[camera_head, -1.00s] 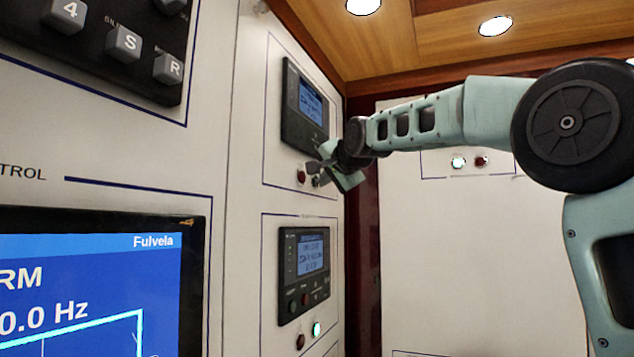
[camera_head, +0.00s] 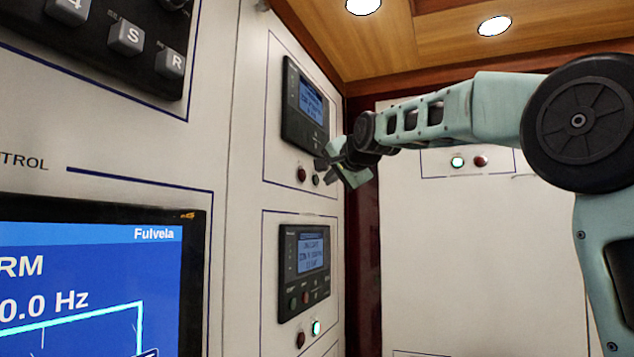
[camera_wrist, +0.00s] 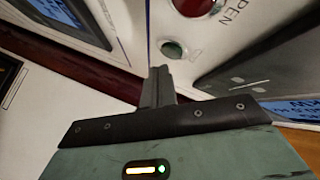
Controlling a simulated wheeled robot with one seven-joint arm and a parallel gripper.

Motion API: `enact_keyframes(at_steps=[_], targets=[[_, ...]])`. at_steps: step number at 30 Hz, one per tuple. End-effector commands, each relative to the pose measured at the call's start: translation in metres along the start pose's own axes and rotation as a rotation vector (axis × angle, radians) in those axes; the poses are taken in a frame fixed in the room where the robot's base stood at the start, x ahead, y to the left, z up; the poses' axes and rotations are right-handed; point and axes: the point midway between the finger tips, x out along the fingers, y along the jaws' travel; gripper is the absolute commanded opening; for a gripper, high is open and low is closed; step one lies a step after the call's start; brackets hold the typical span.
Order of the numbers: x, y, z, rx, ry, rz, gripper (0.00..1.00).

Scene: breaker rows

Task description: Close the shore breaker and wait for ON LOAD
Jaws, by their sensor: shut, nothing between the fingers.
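My gripper (camera_head: 324,164) is shut and empty, just off the upper breaker panel. In the wrist view its closed fingers (camera_wrist: 157,87) point at the panel, apart from a dark green button (camera_wrist: 172,50). A red button (camera_wrist: 198,4) with an OPEN label is beside that button. In the head view the red button (camera_head: 301,174) and the dark, unlit button (camera_head: 315,180) sit under the upper controller (camera_head: 304,104). Its blue screen shows text too small to read. I cannot tell which panel is the shore breaker.
A lower controller (camera_head: 304,270) has a lit green button (camera_head: 316,328) and a red button (camera_head: 300,341) below it. Another lit green button (camera_head: 457,161) and a red one (camera_head: 481,160) are on the back wall. A large blue screen (camera_head: 90,280) fills the lower left.

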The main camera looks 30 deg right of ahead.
Motion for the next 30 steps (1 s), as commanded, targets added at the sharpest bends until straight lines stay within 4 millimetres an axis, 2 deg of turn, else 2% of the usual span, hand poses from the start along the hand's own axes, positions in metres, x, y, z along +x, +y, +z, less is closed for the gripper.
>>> enact_keyframes(at_steps=[15,30], targets=[[-0.031,0.026,-0.022,0.001,0.003,0.001,0.0],[-0.034,0.025,-0.025,0.001,0.001,0.0,0.0]])
